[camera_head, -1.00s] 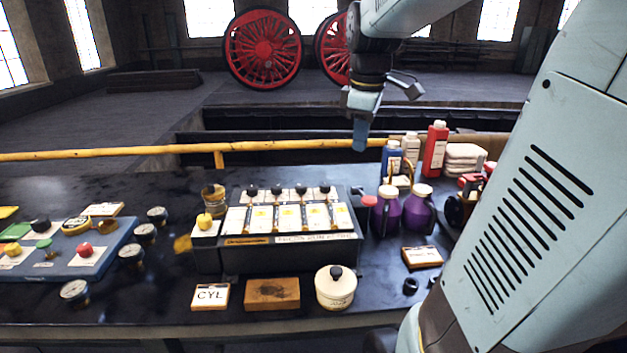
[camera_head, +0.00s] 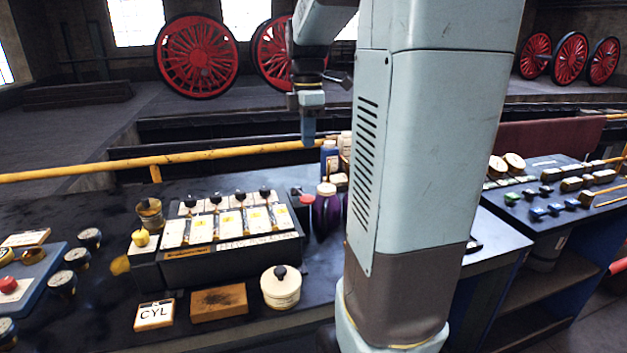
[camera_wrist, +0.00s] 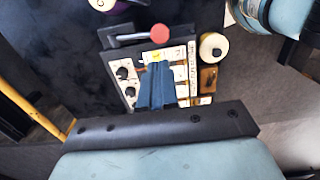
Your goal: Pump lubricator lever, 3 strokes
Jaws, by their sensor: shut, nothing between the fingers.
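The lubricator (camera_head: 232,254) is a black box on the bench with a row of white-and-yellow sight panels and black knobs on top. Its lever, with a red ball end (camera_head: 307,199), is at the box's right end. My gripper (camera_head: 309,141) is shut and empty, pointing down above and behind the lubricator's right end. In the wrist view its closed fingers (camera_wrist: 157,85) overlap part of the panels, apart from the red ball.
A purple bottle (camera_head: 326,208) stands close right of the lever, with a blue bottle (camera_head: 329,155) behind. A lidded white pot (camera_head: 281,288), a wooden block (camera_head: 218,302) and a CYL sign (camera_head: 154,315) lie in front. A yellow rail (camera_head: 200,155) runs behind the bench.

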